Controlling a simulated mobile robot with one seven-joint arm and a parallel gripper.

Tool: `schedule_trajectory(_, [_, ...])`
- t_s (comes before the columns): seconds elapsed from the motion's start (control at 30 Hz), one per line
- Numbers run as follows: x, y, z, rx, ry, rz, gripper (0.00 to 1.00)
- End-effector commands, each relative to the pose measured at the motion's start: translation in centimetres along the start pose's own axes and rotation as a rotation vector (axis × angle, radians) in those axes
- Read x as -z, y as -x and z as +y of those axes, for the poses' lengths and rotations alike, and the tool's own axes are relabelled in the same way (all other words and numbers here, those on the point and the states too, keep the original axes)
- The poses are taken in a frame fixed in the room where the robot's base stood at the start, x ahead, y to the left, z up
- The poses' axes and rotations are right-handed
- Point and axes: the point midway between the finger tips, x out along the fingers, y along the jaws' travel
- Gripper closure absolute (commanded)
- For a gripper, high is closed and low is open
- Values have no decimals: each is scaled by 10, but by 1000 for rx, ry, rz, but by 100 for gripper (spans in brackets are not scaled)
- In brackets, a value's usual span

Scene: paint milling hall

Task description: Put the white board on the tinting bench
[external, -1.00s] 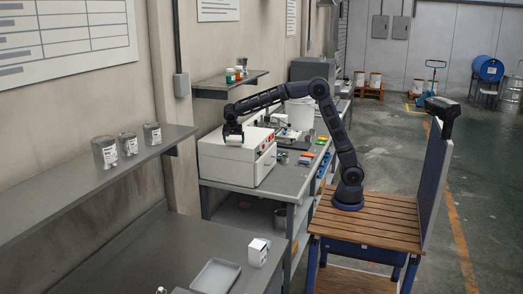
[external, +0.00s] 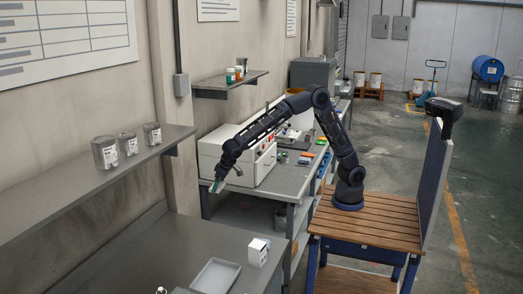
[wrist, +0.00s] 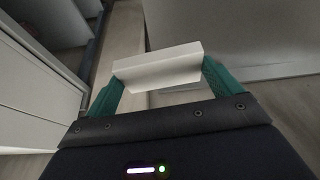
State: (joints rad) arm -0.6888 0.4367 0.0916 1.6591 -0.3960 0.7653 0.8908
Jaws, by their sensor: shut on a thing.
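My gripper (external: 217,187) is in the external view, in front of the white cabinet-like machine and over the gap between two benches. In the wrist view its teal fingers (wrist: 160,88) are shut on the white board (wrist: 158,66), which spans between their tips. The board is mostly hidden in the external view. The near grey bench (external: 170,247) lies below and to the front of the gripper. The farther bench (external: 294,183) carries the white machine. I cannot tell from any label which is the tinting bench.
A grey tray (external: 215,277) and a white carton (external: 258,252) stand on the near bench, at its right. The bench's left and middle are clear. A wall shelf (external: 85,180) with several cans (external: 104,153) overhangs its left. The white machine (external: 225,158) is close behind the gripper.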

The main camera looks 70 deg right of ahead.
Motion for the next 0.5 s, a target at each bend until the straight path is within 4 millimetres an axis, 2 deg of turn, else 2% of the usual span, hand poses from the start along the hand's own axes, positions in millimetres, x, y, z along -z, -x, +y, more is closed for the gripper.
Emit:
schedule_trajectory(0.03, [-11,-1,-22,27,64,-1,33])
schedule_trajectory(0.1, [-25,0,-49,63,152,-1,33])
schedule_trajectory(0.3, [-68,3,-120,163,390,-1,33])
schedule_trajectory(0.5, [-100,7,-165,229,550,0,33])
